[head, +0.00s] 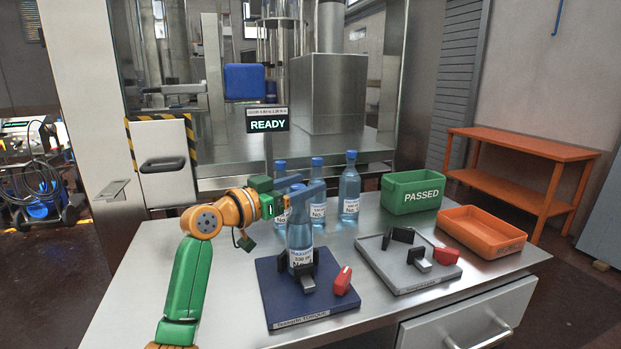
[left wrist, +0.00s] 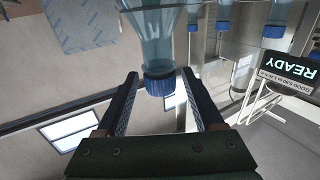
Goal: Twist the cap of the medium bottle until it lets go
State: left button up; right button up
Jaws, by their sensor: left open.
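A clear blue bottle (head: 300,236) with a white label stands upright in the black clamp (head: 303,275) of the dark blue torque base (head: 282,309). I take it as the medium bottle. My left gripper (head: 305,189) is at its top, and its fingers hide the cap in the head view. In the left wrist view, the blue ribbed cap (left wrist: 158,86) is on the bottle neck (left wrist: 155,50), between the two open fingers of the left gripper (left wrist: 159,74). A gap shows on both sides of the cap. My right gripper is not in view.
Several more blue-capped bottles (head: 349,188) stand close behind. A red handle (head: 342,281) is on the base's right. A grey plate (head: 395,277) with an empty clamp, a green PASSED bin (head: 399,205) and an orange tray (head: 486,243) lie to the right. A sign reads READY (head: 267,125).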

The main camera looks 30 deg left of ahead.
pick_arm(q)
jog(key=shift+w+d+f, duration=0.1)
jog(key=shift+w+f, duration=0.05)
jog(key=shift+w, duration=0.5)
jog(key=shift+w+d+f, duration=0.1)
jog(key=shift+w+f, duration=0.05)
jog(key=shift+w, duration=0.45)
jog(key=shift+s+r, duration=0.1)
jog(key=shift+s, duration=0.15)
jog(key=shift+c, duration=1.1)
grip_shut()
